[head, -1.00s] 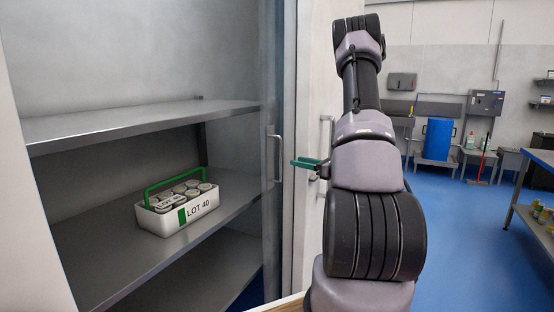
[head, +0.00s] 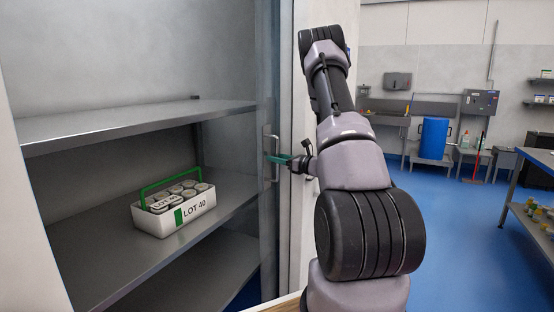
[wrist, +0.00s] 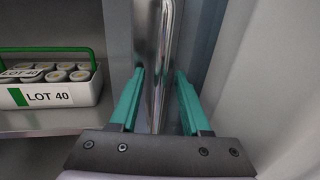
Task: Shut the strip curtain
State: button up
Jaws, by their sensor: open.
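The strip curtain (head: 267,70) is a narrow, see-through grey band gathered at the right side of the cabinet opening. Its upright metal handle (head: 270,170) is on the band's front. My gripper (head: 268,158) is at the handle, coming from the right. In the wrist view, the handle (wrist: 159,45) runs upright between the two green fingers of my gripper (wrist: 160,75), which stand apart with gaps on both sides. The fingers are open and not clamped on the bar. The curtain's lower part is partly hidden in the wrist view.
The cabinet opening is clear left of the curtain. A white carrier labelled LOT 40 (head: 187,222), with a green handle and several tubs, stands on the middle shelf (head: 95,257). A pale wall edge (head: 311,60) is just right. A blue bin (head: 433,138) stands far behind.

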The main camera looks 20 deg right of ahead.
grip_shut()
dwell(1.4)
